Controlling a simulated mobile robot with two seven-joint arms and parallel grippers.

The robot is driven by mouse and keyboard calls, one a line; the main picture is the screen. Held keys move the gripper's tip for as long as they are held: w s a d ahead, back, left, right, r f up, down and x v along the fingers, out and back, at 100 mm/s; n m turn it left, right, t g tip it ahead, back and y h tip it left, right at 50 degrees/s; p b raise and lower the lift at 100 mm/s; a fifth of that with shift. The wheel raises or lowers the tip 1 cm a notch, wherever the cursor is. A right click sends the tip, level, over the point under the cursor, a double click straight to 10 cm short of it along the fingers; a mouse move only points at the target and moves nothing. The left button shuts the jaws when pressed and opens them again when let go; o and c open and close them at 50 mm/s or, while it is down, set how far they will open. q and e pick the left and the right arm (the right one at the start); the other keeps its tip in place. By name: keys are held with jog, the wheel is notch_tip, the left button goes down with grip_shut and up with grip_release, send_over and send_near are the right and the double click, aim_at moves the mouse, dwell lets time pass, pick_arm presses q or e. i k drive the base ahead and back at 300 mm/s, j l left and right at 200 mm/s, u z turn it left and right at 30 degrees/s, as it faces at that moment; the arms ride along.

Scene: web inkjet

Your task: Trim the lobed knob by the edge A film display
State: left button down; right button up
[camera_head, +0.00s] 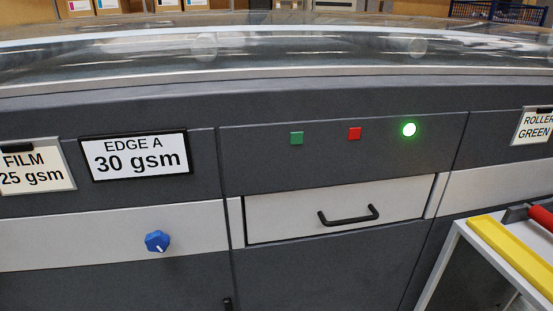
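The lobed knob (157,241) is blue with a small white pointer mark and sits on a light grey strip of the machine's front, at the lower left. The pointer mark faces toward the lower right. Above it, the edge A display (136,155) is a black-framed white panel reading "EDGE A 30 gsm". Left of that, a card (37,166) reads "FILM 25 gsm", cut off by the picture edge. Neither of my grippers shows in the head view.
A white drawer front (290,220) with a black handle (348,216) is right of the knob. Above are a green button (296,138), a red button (355,133) and a lit green lamp (409,129). A side table (465,237) at lower right holds a yellow bar (512,252).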

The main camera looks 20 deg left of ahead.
aim_at(157, 241)
jog(key=u, duration=1.6)
